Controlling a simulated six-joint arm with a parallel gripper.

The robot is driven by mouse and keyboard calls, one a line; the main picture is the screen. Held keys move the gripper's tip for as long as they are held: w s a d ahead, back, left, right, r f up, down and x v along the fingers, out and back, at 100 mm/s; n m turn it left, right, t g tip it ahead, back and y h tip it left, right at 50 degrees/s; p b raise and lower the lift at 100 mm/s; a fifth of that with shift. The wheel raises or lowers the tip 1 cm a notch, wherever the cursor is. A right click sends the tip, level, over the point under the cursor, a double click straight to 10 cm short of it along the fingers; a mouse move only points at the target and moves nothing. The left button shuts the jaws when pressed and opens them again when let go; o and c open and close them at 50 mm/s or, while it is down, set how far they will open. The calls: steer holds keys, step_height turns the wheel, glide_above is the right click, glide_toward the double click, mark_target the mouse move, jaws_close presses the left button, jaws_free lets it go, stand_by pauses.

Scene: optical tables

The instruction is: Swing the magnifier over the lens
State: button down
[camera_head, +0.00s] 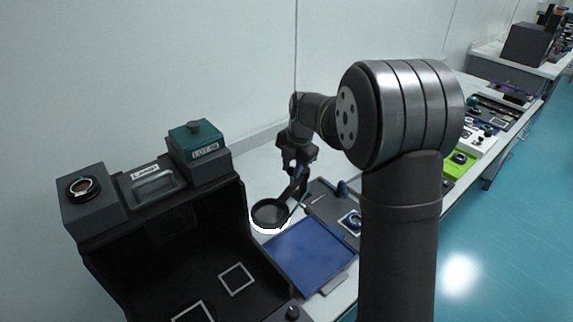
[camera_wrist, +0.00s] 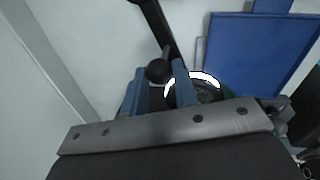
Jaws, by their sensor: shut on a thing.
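The magnifier (camera_head: 270,213) is a round dark lens with a bright white rim, hanging at the right edge of the black box. It also shows in the wrist view (camera_wrist: 208,92), partly hidden behind my gripper. My gripper (camera_head: 295,182) is just above and right of it. In the wrist view its blue fingers stand either side of a black ball knob (camera_wrist: 159,71), and it is shut on this knob. A dark arm runs up from near the knob. A small round ring with a pale edge (camera_head: 83,187), possibly the lens, sits on the box's left top block.
The open black box (camera_head: 175,245) has white square outlines inside. A green-topped block (camera_head: 195,138) and a shallow labelled tray (camera_head: 155,185) stand on its top. A blue mat (camera_head: 310,253) lies right of the box. A grey panel (camera_head: 325,205) with small parts lies behind the mat.

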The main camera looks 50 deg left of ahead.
steer(key=shift+w+d+n+g, duration=0.15)
steer(key=shift+w+d+n, duration=0.3)
steer(key=shift+n, duration=0.4)
steer(key=shift+w+d+n+g, duration=0.1)
steer(key=shift+w+d+n, duration=0.4)
steer(key=shift+n, duration=0.4)
steer(key=shift+w+d+n+g, duration=0.15)
steer(key=shift+w+d+n, duration=0.15)
steer(key=shift+d+n, duration=0.45)
steer(key=shift+a, duration=0.15)
steer(key=c, duration=1.1)
jaws_free()
steer(key=shift+c, duration=0.2)
steer(key=v, duration=1.7)
steer(key=shift+a+r, duration=0.2)
steer(key=shift+r, duration=0.1)
